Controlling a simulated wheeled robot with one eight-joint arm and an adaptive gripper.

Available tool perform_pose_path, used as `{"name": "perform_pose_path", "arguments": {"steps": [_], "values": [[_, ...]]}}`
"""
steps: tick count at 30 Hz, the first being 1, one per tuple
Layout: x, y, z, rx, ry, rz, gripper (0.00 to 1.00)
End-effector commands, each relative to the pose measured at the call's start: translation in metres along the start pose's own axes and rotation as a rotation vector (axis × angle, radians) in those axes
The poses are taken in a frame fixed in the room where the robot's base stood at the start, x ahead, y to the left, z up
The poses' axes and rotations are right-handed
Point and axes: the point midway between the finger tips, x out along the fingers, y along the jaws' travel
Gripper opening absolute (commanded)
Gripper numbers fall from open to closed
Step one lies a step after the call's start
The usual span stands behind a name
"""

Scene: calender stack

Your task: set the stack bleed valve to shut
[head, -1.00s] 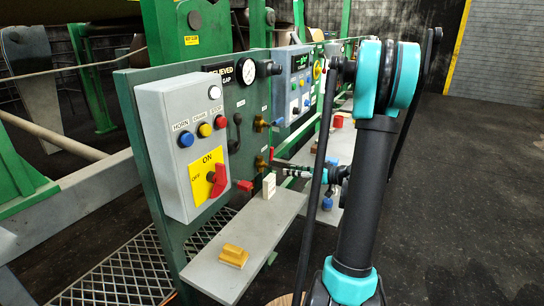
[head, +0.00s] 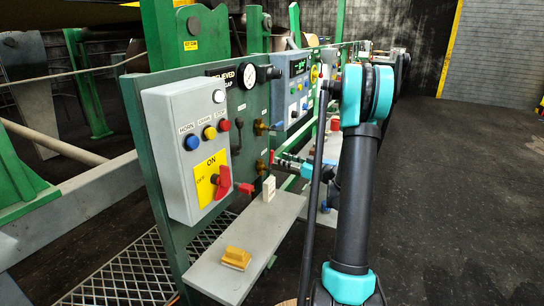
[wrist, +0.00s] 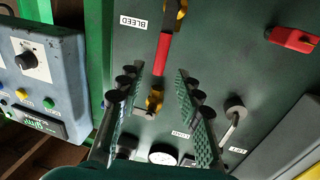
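The stack bleed valve is a brass valve (wrist: 177,12) with a red lever (wrist: 164,52), next to the BLEED label (wrist: 133,22) in the wrist view, where the panel looks upside down. The lever runs lengthwise from the valve toward my gripper (wrist: 160,76), its free end lying between the fingers. The gripper is open, with a gap on both sides of the lever. In the head view, the brass valve (head: 261,166) is low on the green panel, and my gripper (head: 279,158) is beside it, partly hiding the lever.
A second brass valve (wrist: 154,100) sits close by. Another red handle (wrist: 293,38) and a toggle lever (wrist: 233,118) are on the same panel. A grey shelf (head: 240,245) carries a yellow block (head: 236,258) and a white block (head: 269,188). Open floor lies to the right.

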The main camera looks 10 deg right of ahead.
Motion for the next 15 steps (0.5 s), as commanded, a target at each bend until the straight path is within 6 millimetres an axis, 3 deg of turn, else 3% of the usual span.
{"name": "perform_pose_path", "arguments": {"steps": [6, 15], "values": [[0.040, -0.001, 0.000, 0.000, 0.000, -0.002, 0.35], [0.066, 0.000, 0.000, 0.000, 0.000, -0.001, 0.35]]}}
